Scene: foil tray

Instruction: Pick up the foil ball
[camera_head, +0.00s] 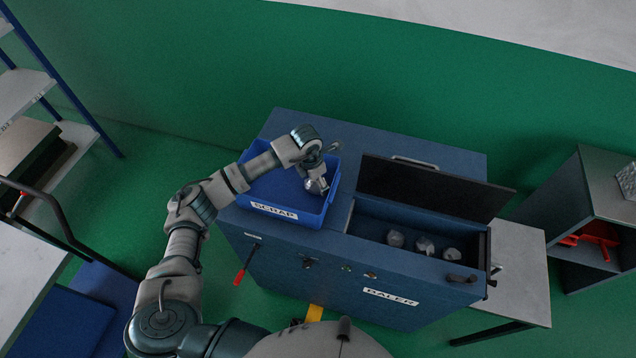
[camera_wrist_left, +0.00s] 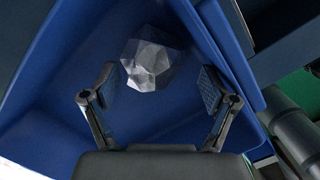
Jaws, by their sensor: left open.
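The foil ball (camera_wrist_left: 148,62), a silver-grey faceted lump, lies in the blue scrap bin (camera_head: 273,211). In the left wrist view it sits between and slightly beyond my left gripper's fingertips (camera_wrist_left: 158,84), nearer the left finger, with a gap to the right finger. The fingers are spread and empty. In the head view my left gripper (camera_head: 318,185) reaches down into the right side of the bin and largely covers the ball. My right gripper is not in view.
The bin stands on a dark blue baler (camera_head: 300,256). To its right an open hatch (camera_head: 420,185) with a raised dark lid shows several grey lumps (camera_head: 424,245) inside. A shelf with a red tool (camera_head: 602,236) stands at right. The bin's left side looks clear.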

